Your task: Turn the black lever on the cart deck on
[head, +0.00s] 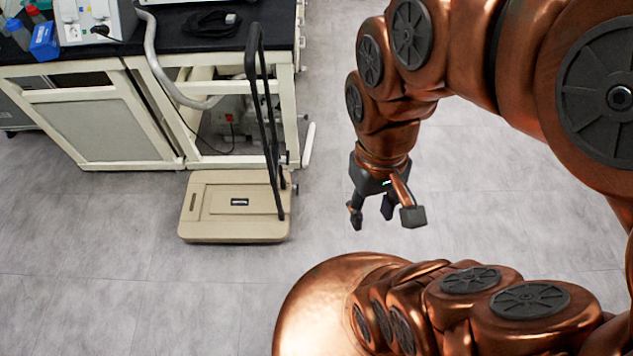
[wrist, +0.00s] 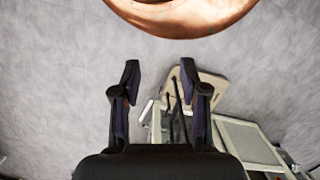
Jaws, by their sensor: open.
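A beige platform cart (head: 232,232) stands on the floor in the head view, left of my gripper. A tall black handle (head: 265,110) rises from its right side and leans over the bench edge. A small dark label (head: 240,202) is on the deck. I cannot clearly tell a separate black lever on the deck. My gripper (head: 384,214) is open and empty, in the air to the right of the cart and apart from it. In the wrist view, my gripper (wrist: 160,78) has its fingers spread, and the cart deck (wrist: 212,86) shows partly behind the right finger.
A lab bench with a black top (head: 180,40) and pale cabinet stands behind the cart. It carries a white device (head: 95,20), a blue container (head: 43,42) and a black cable (head: 212,22). A grey hose hangs at its front. Grey floor between cart and gripper is clear.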

